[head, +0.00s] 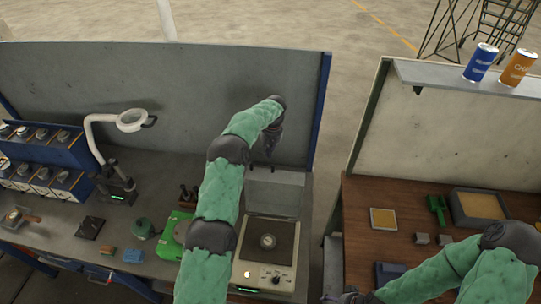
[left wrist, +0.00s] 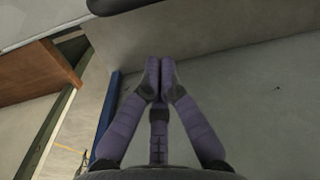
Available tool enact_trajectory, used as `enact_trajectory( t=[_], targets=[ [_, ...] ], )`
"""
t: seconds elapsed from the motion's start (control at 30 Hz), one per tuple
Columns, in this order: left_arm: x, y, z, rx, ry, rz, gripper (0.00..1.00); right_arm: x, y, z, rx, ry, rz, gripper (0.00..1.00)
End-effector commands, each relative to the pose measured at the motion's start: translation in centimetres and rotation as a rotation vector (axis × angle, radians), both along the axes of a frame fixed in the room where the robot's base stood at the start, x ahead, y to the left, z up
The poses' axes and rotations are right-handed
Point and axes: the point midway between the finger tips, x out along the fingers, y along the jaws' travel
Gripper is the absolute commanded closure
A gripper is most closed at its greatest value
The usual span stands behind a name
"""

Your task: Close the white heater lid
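The white heater (head: 249,272) stands on the grey bench, with a dark top plate and a round metal piece on it. Its lid (head: 285,197) stands raised at the heater's back edge, open. My left arm reaches over the heater's left side. My left gripper (head: 271,150) points down just above and behind the lid's top edge; contact cannot be told. In the left wrist view the fingertips (left wrist: 160,68) meet with nothing between them. My right gripper (head: 350,297) is at the bottom edge of the head view, mostly cut off.
A grey back panel (head: 200,85) rises close behind the lid. A green box (head: 171,237) stands left of the heater, and a magnifier lamp (head: 130,121) farther left. At right, a wooden table (head: 400,190) holds trays and small blocks. A gap separates both tables.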

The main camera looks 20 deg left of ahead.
Motion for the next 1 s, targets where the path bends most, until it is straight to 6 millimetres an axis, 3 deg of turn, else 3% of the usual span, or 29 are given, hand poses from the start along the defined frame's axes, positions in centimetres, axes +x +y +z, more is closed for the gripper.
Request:
enact_trajectory(
  t=[0.5,1.0],
  targets=[
    [-3.0,-1.7,1.0,0.000,0.000,-0.001,1.00,0.0,0.0,1.9,0.000,0.000,0.000,0.17],
    [-3.3,-1.9,1.0,0.001,-0.002,0.000,1.00,0.0,0.0,1.9,0.000,0.000,0.000,0.17]
  ],
)
